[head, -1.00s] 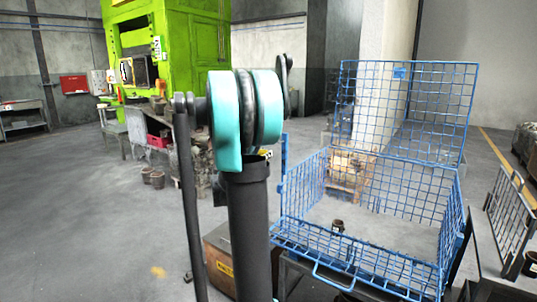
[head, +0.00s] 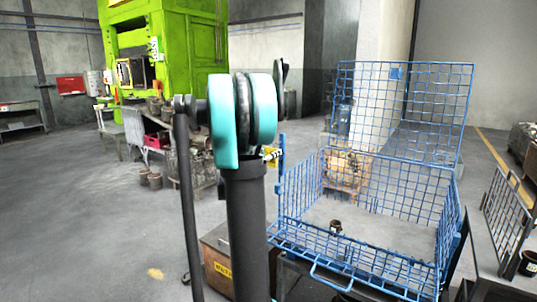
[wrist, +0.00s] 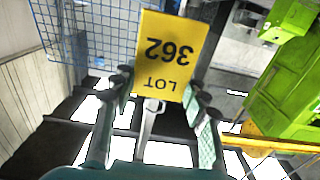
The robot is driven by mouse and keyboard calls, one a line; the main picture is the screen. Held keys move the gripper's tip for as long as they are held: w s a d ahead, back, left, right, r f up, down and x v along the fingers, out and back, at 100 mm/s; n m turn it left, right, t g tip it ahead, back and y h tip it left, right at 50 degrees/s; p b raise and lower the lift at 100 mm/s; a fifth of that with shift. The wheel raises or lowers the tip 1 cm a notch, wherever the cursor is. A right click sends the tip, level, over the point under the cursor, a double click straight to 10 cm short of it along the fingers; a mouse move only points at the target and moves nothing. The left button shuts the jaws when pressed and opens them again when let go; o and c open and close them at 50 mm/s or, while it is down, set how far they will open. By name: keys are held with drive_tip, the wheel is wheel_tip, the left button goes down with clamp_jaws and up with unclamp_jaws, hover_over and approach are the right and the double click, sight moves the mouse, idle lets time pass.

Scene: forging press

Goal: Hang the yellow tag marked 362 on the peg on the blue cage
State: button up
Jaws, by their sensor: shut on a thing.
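The yellow tag (wrist: 165,60) marked LOT 362 appears upside down in the wrist view. My gripper (wrist: 160,97) is shut on its lower part, with a fingertip at each side. In the head view a small part of the tag (head: 272,161) shows beside the gripper tip (head: 271,154), just right of my arm; the rest is hidden. The blue cage (head: 440,200) stands to the right, open at the top. A blue upright (head: 283,150) at its left edge is close to the tag in the picture. I cannot clearly make out the peg. The cage mesh (wrist: 95,35) also shows in the wrist view.
A green press (head: 185,45) stands at the back left, with a bench of dark parts near it. A brown box (head: 217,262) with a yellow label is on the floor below my arm. A dark barred frame (head: 505,215) stands right of the cage.

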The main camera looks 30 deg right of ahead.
drive_tip(key=shift+f+x, duration=0.15)
drive_tip(key=shift+x, duration=0.8)
drive_tip(key=shift+f+x, duration=0.15)
drive_tip(key=shift+x, duration=0.8)
drive_tip(key=shift+f+x, duration=0.2)
drive_tip(key=shift+x, duration=0.75)
drive_tip(key=o, duration=1.2)
drive_tip(key=v, duration=1.2)
